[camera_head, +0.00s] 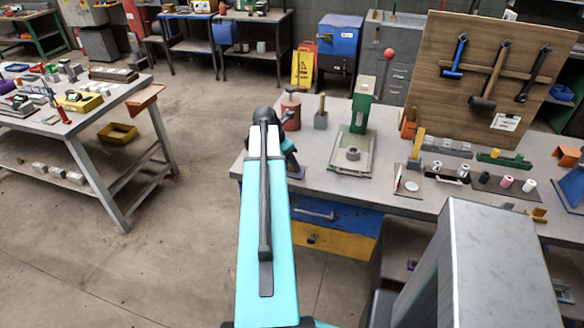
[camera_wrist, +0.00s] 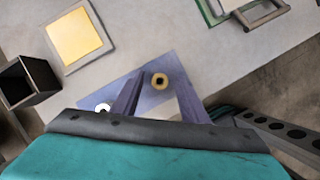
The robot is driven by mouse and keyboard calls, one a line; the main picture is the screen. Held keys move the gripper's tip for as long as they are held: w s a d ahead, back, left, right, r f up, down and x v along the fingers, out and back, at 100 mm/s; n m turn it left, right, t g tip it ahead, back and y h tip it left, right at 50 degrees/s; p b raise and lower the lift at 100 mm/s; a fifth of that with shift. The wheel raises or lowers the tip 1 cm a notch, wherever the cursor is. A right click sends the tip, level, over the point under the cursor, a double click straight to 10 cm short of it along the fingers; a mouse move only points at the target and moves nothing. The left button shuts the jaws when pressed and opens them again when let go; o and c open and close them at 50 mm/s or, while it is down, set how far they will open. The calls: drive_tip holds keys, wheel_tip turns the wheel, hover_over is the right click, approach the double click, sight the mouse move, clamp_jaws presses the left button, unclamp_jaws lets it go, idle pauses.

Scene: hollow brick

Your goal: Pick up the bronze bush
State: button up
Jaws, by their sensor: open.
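A white ring (camera_wrist: 102,107) lies left of the left finger, partly hidden by my gripper body. In the head view my arm hides the bush; only part of the mat (camera_head: 298,172) shows at the bench's left end.
A dark square hollow box (camera_wrist: 28,82) and a yellow pad on a grey plate (camera_wrist: 76,38) lie to the left in the wrist view. On the bench (camera_head: 325,172) stand a red can (camera_head: 291,112), a wooden-handled block (camera_head: 321,118) and a green press (camera_head: 357,128).

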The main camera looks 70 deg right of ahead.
clamp_jaws()
drive_tip(key=shift+r, duration=0.15)
drive_tip(key=shift+r+b, duration=0.65)
drive_tip(key=shift+r, duration=0.7)
drive_tip(key=shift+a+r, duration=0.2)
drive_tip(key=shift+r, duration=0.05)
drive_tip(key=s+a+b, duration=0.4)
drive_tip(key=a+b, duration=0.3)
drive_tip(key=a, duration=0.5)
drive_tip(key=shift+a+r+b, duration=0.3)
drive_tip(key=shift+r+b, duration=0.1)
drive_tip(key=b, duration=0.3)
drive_tip(key=shift+a, duration=0.35)
